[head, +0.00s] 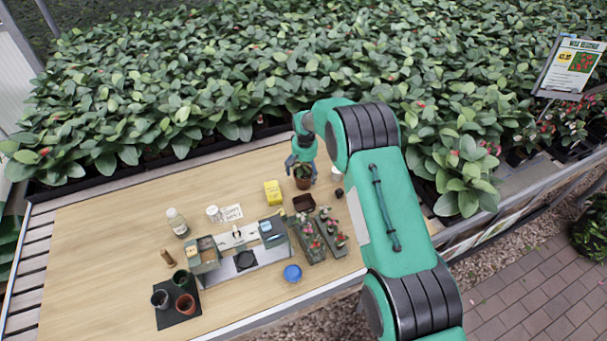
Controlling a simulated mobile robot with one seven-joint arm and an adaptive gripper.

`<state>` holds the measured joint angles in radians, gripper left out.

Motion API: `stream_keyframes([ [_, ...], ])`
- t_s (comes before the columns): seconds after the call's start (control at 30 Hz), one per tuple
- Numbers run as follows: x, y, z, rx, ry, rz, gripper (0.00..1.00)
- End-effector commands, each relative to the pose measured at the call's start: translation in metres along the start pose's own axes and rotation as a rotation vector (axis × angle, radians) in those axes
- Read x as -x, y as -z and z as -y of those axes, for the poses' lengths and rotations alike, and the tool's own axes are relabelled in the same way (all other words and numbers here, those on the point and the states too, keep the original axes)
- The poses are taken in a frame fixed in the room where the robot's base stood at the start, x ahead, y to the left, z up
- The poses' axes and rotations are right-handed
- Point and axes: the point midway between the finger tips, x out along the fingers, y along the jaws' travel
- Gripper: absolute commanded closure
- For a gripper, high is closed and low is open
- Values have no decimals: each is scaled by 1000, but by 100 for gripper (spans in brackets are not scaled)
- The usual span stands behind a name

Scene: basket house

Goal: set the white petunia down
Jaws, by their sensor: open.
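A small potted plant with dark leaves (302,171) in a brown pot (303,184) stands near the back edge of the wooden table (110,220). I cannot make out its flower colour, so I cannot tell for sure that it is the white petunia. My gripper (302,168) is open, with its fingers on either side of this plant, above the pot. The pot looks upright and appears to rest on the table. Whether the fingers touch it is too small to tell.
Close by are a yellow box (273,192), a dark brown container (304,204) and trays of small flowers (310,241). A blue bowl (292,273), a white bottle (177,223) and empty pots on a black mat (178,315) lie further off. Dense leafy plants (200,80) line the back.

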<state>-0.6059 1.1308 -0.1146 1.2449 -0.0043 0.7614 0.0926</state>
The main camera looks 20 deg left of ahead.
Motion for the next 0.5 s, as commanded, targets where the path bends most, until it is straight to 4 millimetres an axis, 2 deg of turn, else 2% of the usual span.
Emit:
stream_keyframes([
  [0.5, 77, 1, 0, 0, 0, -2, 11],
])
